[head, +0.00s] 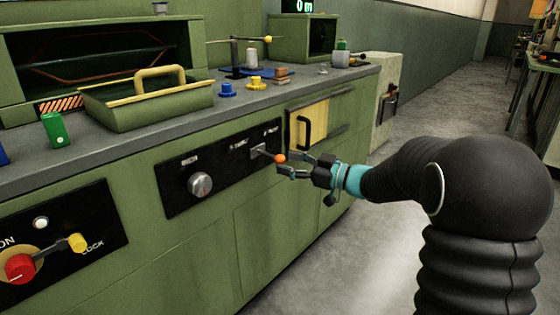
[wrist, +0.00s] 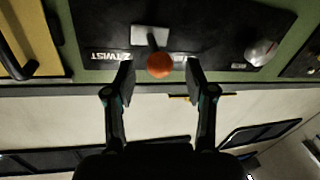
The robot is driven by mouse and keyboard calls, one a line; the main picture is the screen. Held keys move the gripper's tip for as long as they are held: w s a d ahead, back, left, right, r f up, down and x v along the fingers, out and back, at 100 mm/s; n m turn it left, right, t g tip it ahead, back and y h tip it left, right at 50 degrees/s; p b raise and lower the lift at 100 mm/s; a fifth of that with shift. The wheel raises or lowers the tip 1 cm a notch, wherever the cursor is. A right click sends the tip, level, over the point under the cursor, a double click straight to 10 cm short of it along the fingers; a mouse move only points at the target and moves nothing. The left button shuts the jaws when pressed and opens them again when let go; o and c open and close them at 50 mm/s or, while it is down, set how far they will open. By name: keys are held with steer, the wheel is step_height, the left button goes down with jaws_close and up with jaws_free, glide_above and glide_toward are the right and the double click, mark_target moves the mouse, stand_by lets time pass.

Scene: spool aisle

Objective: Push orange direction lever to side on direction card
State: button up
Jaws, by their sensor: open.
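The orange direction lever knob (head: 280,158) sits on a short stem at the right end of the black direction card (head: 222,168) on the green cabinet front. My gripper (head: 287,164) is open, with its fingertips close by the knob. In the wrist view, the orange knob (wrist: 160,66) lies between my two open fingertips (wrist: 160,74), with a gap on each side. The lever's grey base plate (wrist: 150,36) shows behind it on the card, by an upside-down TWIST label. I cannot tell how deep the fingers reach past the knob.
A silver dial (head: 200,184) is on the same card. A yellow cabinet door with a black handle (head: 303,132) is just right of the card. A red knob and yellow lever (head: 77,242) are on the lower left panel. The worktop (head: 190,120) overhangs above.

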mark_target(280, 160)
steer(key=shift+x, duration=1.7)
jaws_close()
